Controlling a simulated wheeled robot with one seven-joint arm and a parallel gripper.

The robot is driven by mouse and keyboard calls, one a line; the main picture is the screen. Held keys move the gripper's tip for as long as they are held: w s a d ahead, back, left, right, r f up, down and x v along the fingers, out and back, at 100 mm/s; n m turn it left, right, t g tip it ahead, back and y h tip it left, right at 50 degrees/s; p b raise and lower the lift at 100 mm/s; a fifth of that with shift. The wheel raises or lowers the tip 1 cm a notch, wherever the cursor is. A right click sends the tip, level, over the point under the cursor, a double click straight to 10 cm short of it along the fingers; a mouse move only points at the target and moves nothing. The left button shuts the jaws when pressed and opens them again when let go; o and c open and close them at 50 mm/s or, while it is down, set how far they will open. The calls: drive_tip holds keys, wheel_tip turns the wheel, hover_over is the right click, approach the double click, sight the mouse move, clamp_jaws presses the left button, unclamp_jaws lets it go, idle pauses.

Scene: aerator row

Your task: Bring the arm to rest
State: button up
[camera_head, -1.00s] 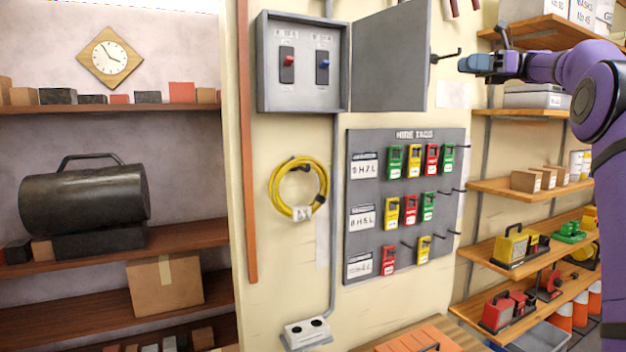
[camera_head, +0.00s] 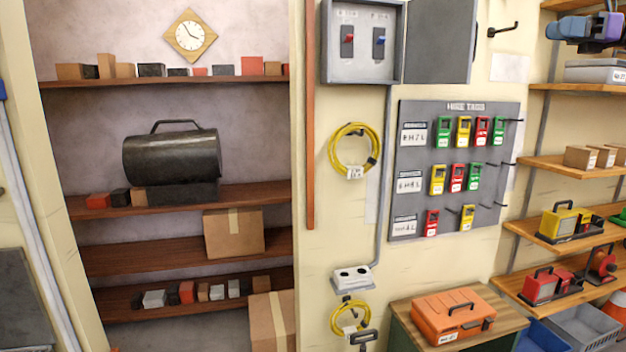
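My gripper (camera_head: 556,28) is at the top right of the head view, raised in front of the right-hand shelves and apart from the wall board. It is small and seen from the side, so I cannot tell whether its fingers are open or shut. I see no object in it. The purple part of my arm behind it is mostly cut off by the right edge.
A grey tag board (camera_head: 453,205) hangs on the wall, right of a yellow cable coil (camera_head: 336,150). An open switch box (camera_head: 345,70) is above. An orange toolbox (camera_head: 440,318) stands on a cabinet. Shelves (camera_head: 545,165) are at right; a black heater (camera_head: 170,160) is at left.

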drive_tip(key=s+a+f+n+h, duration=0.1)
drive_tip(key=s+a+f+h, duration=0.1)
drive_tip(key=a, duration=0.5)
drive_tip(key=s+a+f+n+h, duration=0.1)
drive_tip(key=a+h, duration=0.1)
drive_tip(key=a, duration=0.5)
drive_tip(key=s+a+f+n+h, duration=0.3)
drive_tip(key=s+a+f+h, duration=0.2)
drive_tip(key=s+a+f, duration=0.3)
drive_tip(key=s+f+n+h, duration=0.4)
drive_tip(key=s+f+n, duration=0.3)
drive_tip(key=s+f, duration=0.3)
drive_tip(key=s+f+n+t+h, duration=0.1)
drive_tip(key=s+f+n+h, duration=0.3)
drive_tip(key=s, duration=1.3)
wheel_tip(320, 180, down, 8)
drive_tip(key=n, duration=0.4)
drive_tip(key=shift+a+r+h, duration=0.25)
drive_tip(key=shift+a+h, duration=0.05)
drive_tip(key=shift+a, duration=0.1)
drive_tip(key=shift+w+t, duration=0.15)
drive_tip(key=shift+t, duration=0.15)
